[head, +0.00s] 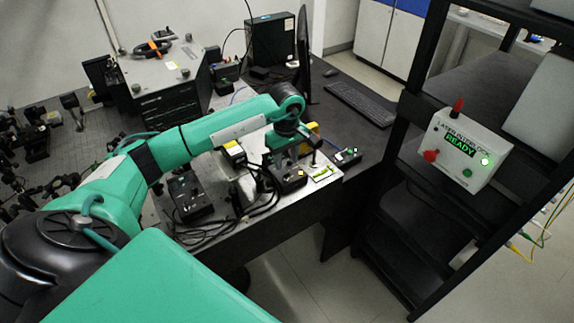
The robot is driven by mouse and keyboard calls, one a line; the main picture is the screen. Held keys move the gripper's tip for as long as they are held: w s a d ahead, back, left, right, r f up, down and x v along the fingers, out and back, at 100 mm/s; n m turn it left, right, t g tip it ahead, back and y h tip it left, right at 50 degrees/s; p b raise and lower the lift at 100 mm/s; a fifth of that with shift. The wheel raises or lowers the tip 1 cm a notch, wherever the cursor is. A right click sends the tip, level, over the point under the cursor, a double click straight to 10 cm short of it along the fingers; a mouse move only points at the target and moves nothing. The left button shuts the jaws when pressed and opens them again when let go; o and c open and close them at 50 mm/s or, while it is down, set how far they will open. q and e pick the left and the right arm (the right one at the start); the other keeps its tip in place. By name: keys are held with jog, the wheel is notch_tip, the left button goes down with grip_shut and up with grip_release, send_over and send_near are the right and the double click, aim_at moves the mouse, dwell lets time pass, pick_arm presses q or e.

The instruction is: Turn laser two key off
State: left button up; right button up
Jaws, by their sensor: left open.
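My left arm reaches in from the left across the bench. Its gripper (291,153) is open and points down just over a small black box (289,180) near the bench's front edge. I cannot tell whether the fingers touch this box. Another black box (190,198) sits to its left, and a smaller one (347,156) with a green light sits to its right. I cannot read which box is laser two, and no key can be made out clearly. My right gripper is not in view.
Black cables (215,230) lie along the bench's front edge. A monitor (304,45) and keyboard (360,103) stand behind. A white interlock box (465,148) reading READY, with a lit green lamp, hangs on the black rack at right. Optics crowd the left.

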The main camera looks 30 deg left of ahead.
aim_at(287, 173)
pick_arm(q)
notch_tip(287, 173, down, 4)
jog(key=shift+s+r+p, duration=0.1)
jog(key=shift+p, duration=0.45)
jog(key=shift+f, duration=0.45)
grip_shut()
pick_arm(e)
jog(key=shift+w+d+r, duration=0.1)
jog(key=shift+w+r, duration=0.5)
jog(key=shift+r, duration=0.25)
